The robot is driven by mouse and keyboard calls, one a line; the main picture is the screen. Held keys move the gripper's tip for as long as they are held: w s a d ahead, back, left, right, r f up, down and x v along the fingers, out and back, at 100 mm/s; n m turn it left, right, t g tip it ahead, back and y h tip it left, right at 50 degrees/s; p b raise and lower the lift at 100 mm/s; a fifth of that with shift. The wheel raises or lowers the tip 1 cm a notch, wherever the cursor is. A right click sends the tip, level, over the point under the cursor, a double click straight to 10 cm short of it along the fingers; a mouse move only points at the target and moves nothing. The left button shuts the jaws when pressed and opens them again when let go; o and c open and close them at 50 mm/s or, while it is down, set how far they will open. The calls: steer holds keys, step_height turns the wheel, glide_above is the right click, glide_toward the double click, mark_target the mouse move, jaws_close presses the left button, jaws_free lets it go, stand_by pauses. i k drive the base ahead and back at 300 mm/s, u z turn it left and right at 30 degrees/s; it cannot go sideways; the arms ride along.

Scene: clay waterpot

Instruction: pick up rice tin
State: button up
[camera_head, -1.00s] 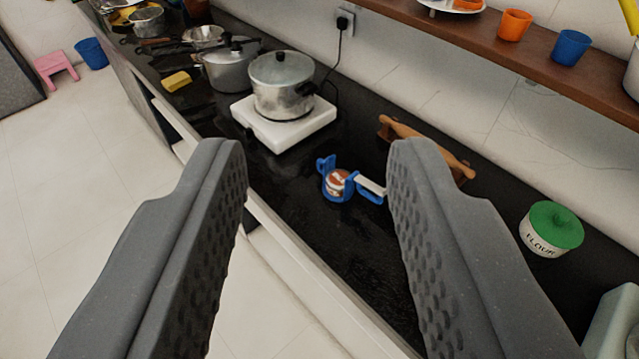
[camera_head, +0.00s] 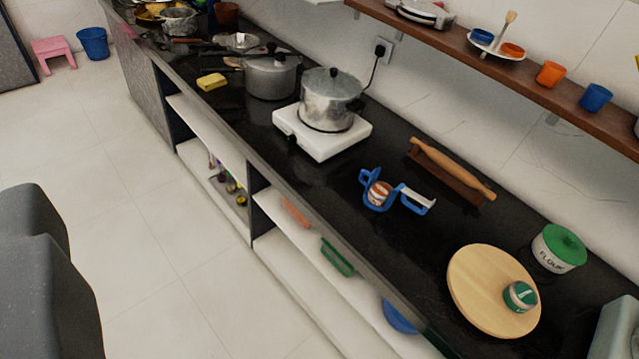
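No tin labelled rice can be read. A white tin with a green lid (camera_head: 558,248) stands on the counter at the right, and its label reads FLOUR. A small green-and-white container (camera_head: 520,296) sits on the round wooden board (camera_head: 476,290); its label is too small to read. Part of my gripper (camera_head: 45,285) shows as a dark grey finger at the lower left edge, over the floor and far from both containers. Nothing is seen held.
A rolling pin (camera_head: 450,168), a blue-handled object (camera_head: 385,192) and a pot (camera_head: 330,98) on a white stove (camera_head: 318,135) stand along the black counter. A wooden shelf (camera_head: 480,55) with cups runs above.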

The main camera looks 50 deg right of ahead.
mark_target(379, 190)
steer(key=u, duration=1.45)
steer(key=i, duration=1.9)
steer(key=z, duration=3.3)
steer(key=i, duration=1.05)
steer(key=u, duration=0.05)
